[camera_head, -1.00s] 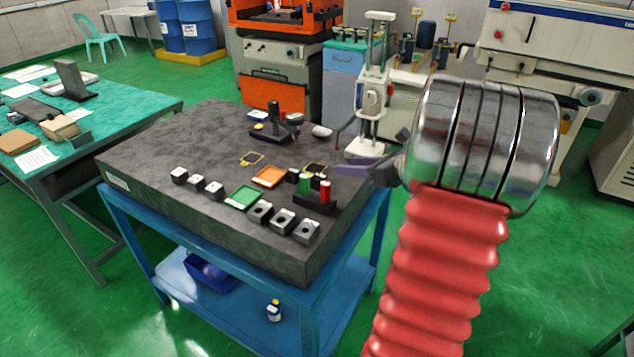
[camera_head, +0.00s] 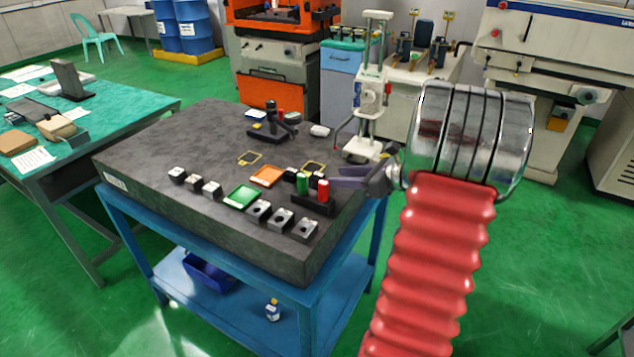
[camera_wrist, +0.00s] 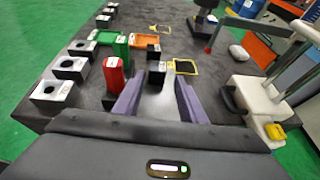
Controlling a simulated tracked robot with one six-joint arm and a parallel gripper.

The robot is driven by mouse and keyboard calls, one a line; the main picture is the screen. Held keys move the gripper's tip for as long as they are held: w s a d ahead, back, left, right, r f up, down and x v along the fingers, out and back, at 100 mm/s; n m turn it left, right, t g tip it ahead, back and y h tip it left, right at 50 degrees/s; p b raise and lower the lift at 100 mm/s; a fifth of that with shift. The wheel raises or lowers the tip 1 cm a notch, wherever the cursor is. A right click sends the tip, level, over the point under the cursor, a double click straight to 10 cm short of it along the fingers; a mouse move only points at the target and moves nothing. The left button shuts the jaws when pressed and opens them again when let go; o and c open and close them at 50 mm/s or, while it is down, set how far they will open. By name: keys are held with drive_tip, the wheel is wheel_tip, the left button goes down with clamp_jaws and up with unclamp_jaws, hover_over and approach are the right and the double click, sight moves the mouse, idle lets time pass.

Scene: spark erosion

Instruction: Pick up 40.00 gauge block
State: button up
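My gripper (camera_wrist: 157,88) has two purple fingers, which are spread apart in the wrist view. It also shows in the head view (camera_head: 345,176) over the right edge of the dark stone plate (camera_head: 130,168). A small dark block with a white label (camera_wrist: 157,68) stands just ahead of the fingertips, between their lines. A similar labelled block (camera_wrist: 153,50) stands behind it. A pale grey strip shows between the fingers; I cannot tell what it is. The labels are too small to read, so I cannot tell which block is 40.00.
A red cylinder (camera_wrist: 114,75) and a green one (camera_wrist: 121,46) stand left of the fingers. Several holed steel blocks (camera_wrist: 70,67) line the left edge. A yellow frame (camera_wrist: 185,67) lies ahead right. A white stand (camera_wrist: 258,95) is close on the right.

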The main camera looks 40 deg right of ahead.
sight(317, 176)
drive_tip(key=shift+x, duration=1.95)
drive_tip(key=shift+a+x, duration=0.15)
drive_tip(key=shift+x, duration=1.15)
drive_tip(key=shift+a+x, duration=0.15)
drive_tip(key=shift+x, duration=1.2)
drive_tip(key=shift+r, duration=0.15)
drive_tip(key=shift+c, duration=0.4)
clamp_jaws()
